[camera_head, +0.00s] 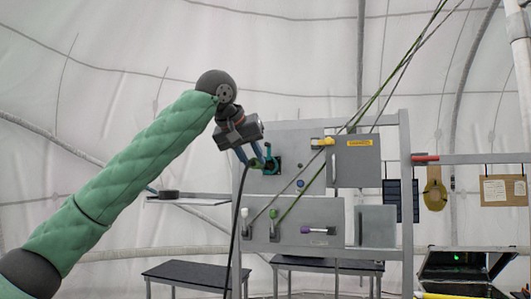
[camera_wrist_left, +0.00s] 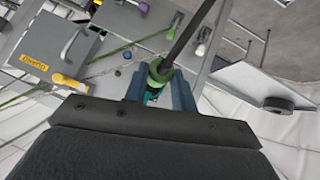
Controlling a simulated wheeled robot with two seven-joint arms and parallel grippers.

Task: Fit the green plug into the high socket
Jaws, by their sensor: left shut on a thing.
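My left gripper (camera_head: 259,161) reaches in from the left to the upper left of the grey panel (camera_head: 295,140). In the left wrist view its two blue-grey fingers (camera_wrist_left: 160,86) are shut on the green plug (camera_wrist_left: 161,71), a green ring-like body with a thick black cable (camera_wrist_left: 190,38). The high socket (camera_head: 276,165), a dark square with teal parts, sits right at the fingertips. Teal also shows between the fingers in the wrist view. The fingers cover the plug's front, so I cannot tell whether it is inside the socket. My right gripper is out of view.
The panel carries a grey box (camera_head: 357,167) with a yellow latch (camera_head: 322,142), a purple-handled drawer (camera_head: 316,230) and levers with white and green knobs. Slanting ropes cross in front. A small shelf (camera_head: 188,198) stands left, with low black tables below.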

